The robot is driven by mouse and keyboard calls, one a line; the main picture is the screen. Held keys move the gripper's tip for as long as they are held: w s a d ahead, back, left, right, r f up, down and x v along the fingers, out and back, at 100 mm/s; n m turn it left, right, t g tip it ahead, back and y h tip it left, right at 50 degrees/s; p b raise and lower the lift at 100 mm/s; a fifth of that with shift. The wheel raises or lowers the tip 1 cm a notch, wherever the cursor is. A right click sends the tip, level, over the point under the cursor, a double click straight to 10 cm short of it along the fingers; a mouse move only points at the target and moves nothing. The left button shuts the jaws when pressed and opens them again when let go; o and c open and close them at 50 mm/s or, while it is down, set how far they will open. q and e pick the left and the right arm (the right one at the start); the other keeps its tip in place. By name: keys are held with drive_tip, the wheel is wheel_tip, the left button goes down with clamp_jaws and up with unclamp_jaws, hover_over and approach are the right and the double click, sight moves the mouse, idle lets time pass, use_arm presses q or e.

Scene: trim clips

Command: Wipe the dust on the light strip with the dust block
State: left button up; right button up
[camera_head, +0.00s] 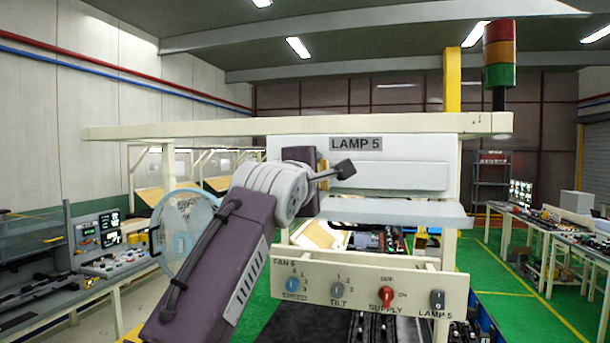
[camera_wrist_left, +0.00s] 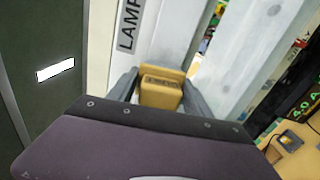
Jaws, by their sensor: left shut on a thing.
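My left gripper (camera_head: 333,172) is in front of the lamp housing marked LAMP 5, at the left end of the pale light strip (camera_head: 395,176). In the left wrist view, my left gripper (camera_wrist_left: 160,90) is shut on the yellow dust block (camera_wrist_left: 161,86). The block is mostly hidden by the gripper in the head view. The light strip (camera_wrist_left: 182,35) runs away beyond the block, beside the LAMP label. I cannot tell whether the block touches it. Dust is not clearly distinguishable. My right gripper is not in view.
A translucent panel (camera_head: 420,212) juts out below the light strip. A control panel (camera_head: 365,290) with knobs and switches is lower down. A round fan (camera_head: 170,235) stands behind my left arm. A long beam (camera_head: 230,130) crosses above the housing.

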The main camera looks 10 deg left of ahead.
sight(389, 176)
use_arm(q)
drive_tip(key=shift+d, duration=2.1)
drive_tip(key=shift+s+d+p, duration=0.1)
drive_tip(key=shift+d+p, duration=0.2)
drive_tip(key=shift+d, duration=1.4)
drive_tip(key=shift+d+p, duration=0.35)
drive_tip(key=shift+d, duration=1.25)
drive_tip(key=shift+s+d+p, duration=0.1)
drive_tip(key=shift+d+p, duration=0.4)
drive_tip(key=shift+d, duration=1.2)
